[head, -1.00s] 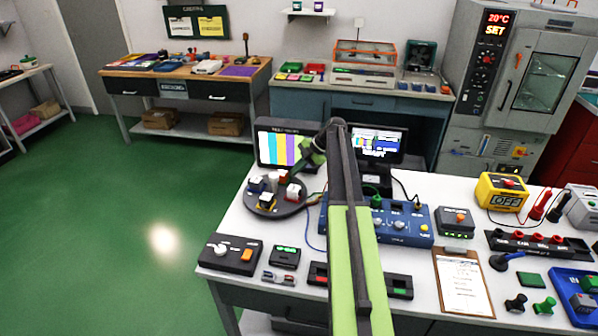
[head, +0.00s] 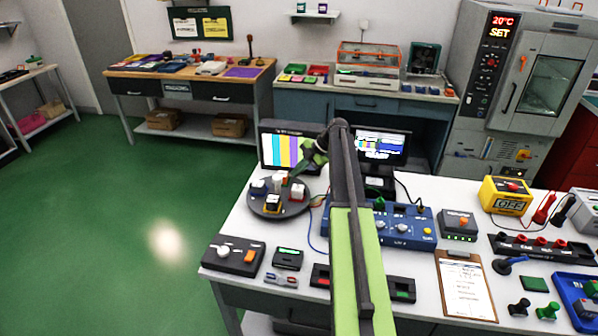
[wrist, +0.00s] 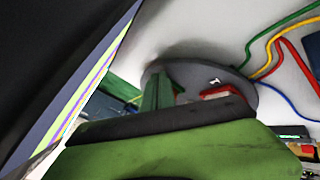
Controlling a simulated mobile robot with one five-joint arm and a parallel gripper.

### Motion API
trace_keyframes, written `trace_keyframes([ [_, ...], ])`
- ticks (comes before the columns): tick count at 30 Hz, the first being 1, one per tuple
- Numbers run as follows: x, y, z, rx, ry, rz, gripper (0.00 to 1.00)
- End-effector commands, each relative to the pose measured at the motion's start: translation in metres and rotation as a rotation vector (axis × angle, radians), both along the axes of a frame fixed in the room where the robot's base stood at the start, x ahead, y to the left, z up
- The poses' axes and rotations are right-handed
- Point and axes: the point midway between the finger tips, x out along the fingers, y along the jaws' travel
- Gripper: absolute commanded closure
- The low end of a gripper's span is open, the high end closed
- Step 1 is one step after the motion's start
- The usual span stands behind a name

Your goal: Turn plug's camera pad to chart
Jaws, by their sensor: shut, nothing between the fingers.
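A dark round turntable (head: 254,209) stands at the left of the white bench and carries several small camera blocks. Which one is the plug's cannot be told. The colour-bar chart (head: 284,151) shows on a screen behind. My gripper (head: 292,175) is shut and empty at the turntable's back right. In the wrist view it overlaps the disc (wrist: 205,72) beside a red block (wrist: 217,91); contact is unclear.
A blue instrument box (head: 400,229) and a second screen (head: 383,147) stand right of the turntable. A switch box (head: 233,255) is in front. Coloured wires (wrist: 280,45) run beside the disc. A clipboard (head: 466,287) lies farther right.

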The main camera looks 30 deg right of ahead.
Motion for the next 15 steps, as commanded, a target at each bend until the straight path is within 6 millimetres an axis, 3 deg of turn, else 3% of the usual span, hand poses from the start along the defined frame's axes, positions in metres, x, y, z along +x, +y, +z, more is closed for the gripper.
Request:
trace_keyframes([
  [6,0.0,0.0,0.052,0.0,0.0,0.0,1.0],
  [15,-0.063,-0.044,0.089,0.0,0.001,-0.003,1.0],
])
